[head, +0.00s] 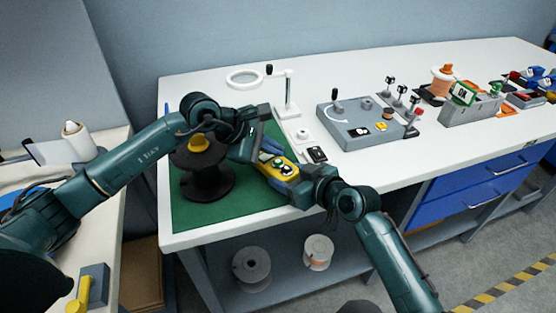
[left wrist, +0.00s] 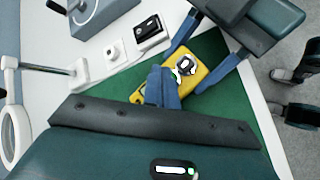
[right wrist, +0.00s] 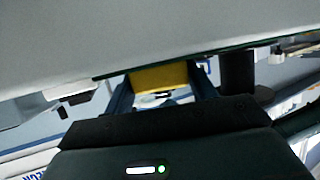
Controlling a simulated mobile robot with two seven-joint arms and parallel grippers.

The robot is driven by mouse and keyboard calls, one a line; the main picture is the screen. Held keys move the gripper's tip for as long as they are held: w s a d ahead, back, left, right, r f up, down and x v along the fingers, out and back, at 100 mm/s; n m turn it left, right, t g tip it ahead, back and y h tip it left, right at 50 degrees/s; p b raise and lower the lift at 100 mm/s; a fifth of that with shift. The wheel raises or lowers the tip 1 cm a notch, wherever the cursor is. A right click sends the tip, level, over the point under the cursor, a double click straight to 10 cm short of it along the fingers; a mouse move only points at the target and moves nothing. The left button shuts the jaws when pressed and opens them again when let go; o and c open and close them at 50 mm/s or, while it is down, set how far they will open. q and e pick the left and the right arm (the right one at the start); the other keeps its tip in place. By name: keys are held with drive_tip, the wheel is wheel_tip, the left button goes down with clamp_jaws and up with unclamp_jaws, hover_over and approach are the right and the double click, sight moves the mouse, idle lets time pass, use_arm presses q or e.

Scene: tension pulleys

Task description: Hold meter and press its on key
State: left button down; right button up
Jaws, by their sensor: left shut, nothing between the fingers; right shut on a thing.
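The yellow meter (head: 271,178) is held above the green mat (head: 228,208) near the table's front edge. My right gripper (head: 284,171) is shut on it; in the right wrist view the meter's yellow body (right wrist: 158,77) sits between both fingers (right wrist: 163,92). My left gripper (head: 262,158) is shut and empty, its fingertips at the meter's face. In the left wrist view, the shut left fingers (left wrist: 163,86) cover part of the meter (left wrist: 203,75), with a round dial and dark marks showing beside them. The on key cannot be made out, and I cannot tell whether the fingertips touch the meter.
A black spool with a yellow top (head: 207,180) stands on the mat, close to my left arm. A white stand (head: 287,105) with a ring and a grey control box (head: 345,112) lie behind. More spools (head: 251,268) sit on the shelf below. White table is clear at the front right.

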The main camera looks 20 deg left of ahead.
use_arm(q)
drive_tip(key=shift+f, duration=0.1)
drive_tip(key=shift+s+f, duration=0.1)
drive_tip(key=shift+f, duration=0.35)
drive_tip(key=shift+s+f, duration=0.15)
drive_tip(key=shift+f, duration=0.7)
idle(0.8)
drive_tip(key=shift+a+r, duration=0.3)
drive_tip(key=shift+r, duration=2.85)
